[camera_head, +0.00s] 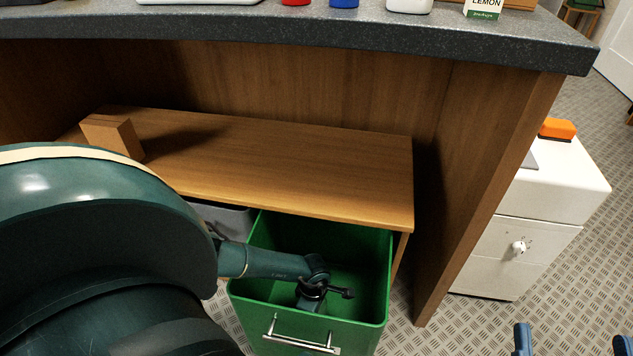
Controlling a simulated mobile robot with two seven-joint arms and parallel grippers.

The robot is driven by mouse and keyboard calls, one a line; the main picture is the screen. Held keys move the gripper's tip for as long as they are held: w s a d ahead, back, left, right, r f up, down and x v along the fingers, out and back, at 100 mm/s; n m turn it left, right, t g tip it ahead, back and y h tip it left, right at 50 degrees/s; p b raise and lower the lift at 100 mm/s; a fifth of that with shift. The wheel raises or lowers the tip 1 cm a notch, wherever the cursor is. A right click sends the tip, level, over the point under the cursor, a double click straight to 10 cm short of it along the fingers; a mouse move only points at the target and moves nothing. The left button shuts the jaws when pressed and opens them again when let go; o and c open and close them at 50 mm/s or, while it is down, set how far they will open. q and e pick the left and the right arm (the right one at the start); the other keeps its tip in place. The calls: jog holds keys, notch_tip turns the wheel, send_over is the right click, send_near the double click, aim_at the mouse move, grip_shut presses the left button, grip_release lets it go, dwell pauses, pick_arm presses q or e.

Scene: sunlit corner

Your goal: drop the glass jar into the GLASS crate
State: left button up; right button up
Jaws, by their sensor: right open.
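No glass jar shows in this view. A green crate (372,330) with a metal handle stands half under the wooden shelf; no label on it can be read. My left arm comes in from the left, and its dark end reaches into the crate's opening. My right gripper (572,342) shows only as two blue fingertips at the bottom right edge. They are wide apart, with bare floor between them, well to the right of the crate.
A grey bin (232,219) is partly hidden beside the crate. A wooden block (112,137) lies on the low shelf (290,165). The dark counter (300,33) overhangs above. A white drawer cabinet (535,225) with an orange object (557,129) stands at right. Floor at lower right is clear.

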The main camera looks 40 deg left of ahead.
pick_arm(q)
notch_tip(320, 180, down, 2)
jog(key=shift+f+b, duration=0.1)
jog(key=shift+b, duration=0.25)
notch_tip(320, 180, down, 3)
jog(key=shift+f+b, duration=0.2)
jog(key=shift+b, duration=1.05)
jog(key=shift+f, duration=0.15)
pick_arm(e)
jog(key=r+n+y, duration=0.1)
jog(key=r+n+t+y, duration=0.1)
jog(key=r, duration=0.1)
jog(key=w+r+n+y, duration=0.1)
jog(key=shift+d+r+n+t+y, duration=0.25)
jog(key=shift+r+n+t+y, duration=0.05)
jog(key=shift+y, duration=0.1)
pick_arm(q)
jog(key=shift+f+b, duration=0.5)
jog(key=shift+b, duration=0.1)
pick_arm(e)
jog(key=shift+r+n+y, duration=0.35)
jog(key=shift+n+y, duration=0.15)
pick_arm(q)
jog(key=shift+f, duration=0.1)
pick_arm(e)
jog(key=shift+s+r, duration=0.1)
